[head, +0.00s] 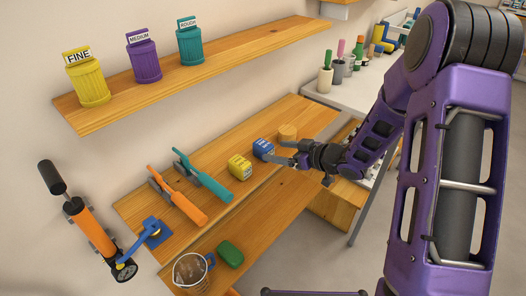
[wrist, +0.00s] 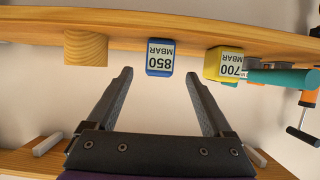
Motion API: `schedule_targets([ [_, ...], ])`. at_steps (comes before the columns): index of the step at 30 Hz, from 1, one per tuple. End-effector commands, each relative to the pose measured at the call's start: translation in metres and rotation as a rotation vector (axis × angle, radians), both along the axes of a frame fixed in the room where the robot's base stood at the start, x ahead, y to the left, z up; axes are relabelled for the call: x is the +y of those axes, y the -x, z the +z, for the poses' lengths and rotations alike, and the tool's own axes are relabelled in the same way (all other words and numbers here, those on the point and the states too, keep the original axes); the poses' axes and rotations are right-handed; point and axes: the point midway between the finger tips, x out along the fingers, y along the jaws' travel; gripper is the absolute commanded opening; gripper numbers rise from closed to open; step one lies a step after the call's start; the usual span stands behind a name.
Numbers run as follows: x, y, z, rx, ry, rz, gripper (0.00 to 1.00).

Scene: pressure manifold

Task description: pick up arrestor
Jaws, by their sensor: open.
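No object here carries the name arrestor, so I cannot tell for sure which one it is. A blue block marked 850 MBAR (wrist: 160,58) stands on the wooden shelf; in the head view the blue block (head: 262,148) is just left of my fingertips. A yellow block marked 700 MBAR (wrist: 224,64) stands beside it, and the head view shows the yellow block (head: 240,167) further left. My gripper (wrist: 159,74) is open and empty. The blue block lies ahead, centred between the fingers in the wrist view, apart from them. In the head view my gripper (head: 280,152) points left.
A wooden cylinder (head: 287,132) stands close behind my gripper. Teal pliers (head: 205,178) and orange pliers (head: 178,202) lie left. A green object (head: 230,254) and a glass jug (head: 190,272) sit on the lower board. An upper shelf (head: 215,67) holds yellow, purple and teal bins.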

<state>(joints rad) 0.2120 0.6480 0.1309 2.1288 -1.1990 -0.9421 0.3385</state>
Motion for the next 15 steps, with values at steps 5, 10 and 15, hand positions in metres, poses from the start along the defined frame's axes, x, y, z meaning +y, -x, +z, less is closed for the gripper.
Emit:
schedule_targets([
  [5, 0.012, -0.010, -0.007, 0.001, 0.001, 0.000, 0.85],
  [10, 0.023, -0.018, -0.013, 0.001, 0.000, 0.002, 0.85],
  [15, 0.042, -0.033, -0.023, 0.000, 0.000, 0.001, 0.85],
])
